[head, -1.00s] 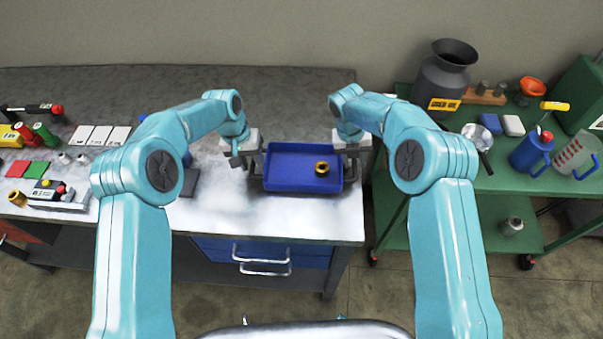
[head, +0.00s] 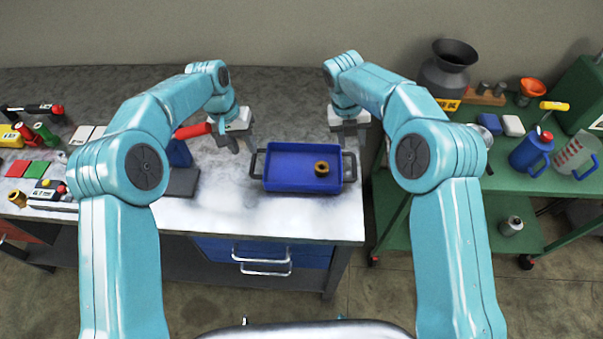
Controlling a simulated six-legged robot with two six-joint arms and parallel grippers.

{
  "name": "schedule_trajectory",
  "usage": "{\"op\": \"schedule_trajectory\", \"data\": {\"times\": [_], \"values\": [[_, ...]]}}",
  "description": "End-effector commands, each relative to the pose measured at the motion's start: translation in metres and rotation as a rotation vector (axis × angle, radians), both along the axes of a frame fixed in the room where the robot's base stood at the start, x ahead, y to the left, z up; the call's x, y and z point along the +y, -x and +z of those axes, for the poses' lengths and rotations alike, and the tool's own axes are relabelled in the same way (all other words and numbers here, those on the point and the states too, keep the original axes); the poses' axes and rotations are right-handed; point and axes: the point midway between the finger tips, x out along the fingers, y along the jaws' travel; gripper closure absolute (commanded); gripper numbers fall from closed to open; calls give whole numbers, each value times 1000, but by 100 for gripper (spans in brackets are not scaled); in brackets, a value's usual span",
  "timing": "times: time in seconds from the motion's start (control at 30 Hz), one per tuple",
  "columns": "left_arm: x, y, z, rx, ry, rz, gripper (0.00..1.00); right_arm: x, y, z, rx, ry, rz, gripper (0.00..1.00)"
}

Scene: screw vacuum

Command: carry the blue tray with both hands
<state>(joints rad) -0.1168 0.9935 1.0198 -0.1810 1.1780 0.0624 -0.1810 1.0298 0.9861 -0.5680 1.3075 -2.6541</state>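The blue tray (head: 283,185) sits on the grey workbench near its right end, with a dark handle at each side. A brass ring-shaped part (head: 321,168) lies in the tray towards the right. My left gripper (head: 240,146) is up and to the left of the tray's left handle (head: 256,163), apart from it, with its fingers spread and nothing between them. My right gripper (head: 349,137) is above and behind the right handle (head: 349,167), apart from it, fingers spread and empty.
A dark flat pad (head: 183,183) and a blue object with a red top (head: 180,153) are left of the tray, partly behind my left arm. Tools and coloured blocks (head: 38,168) fill the bench's left end. A green cart (head: 505,178) with containers stands at the right, past a gap.

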Motion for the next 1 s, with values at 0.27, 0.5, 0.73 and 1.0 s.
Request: {"op": "schedule_trajectory", "data": {"times": [0.27, 0.5, 0.73, 1.0], "values": [[0, 0, 0, 0, 0, 0, 60, 7, -1, 33, 0, -1, -1, 60], [0, 0, 0, 0, 0, 0, 60, 7, -1, 35, 0, -1, -1, 60], [0, 0, 0, 0, 0, 0, 60, 7, -1, 35, 0, 0, -1, 60], [-1, -4, 9, -28, -2, -19, 60, 6, -2, 39, -19, -6, -38, 60]]}}
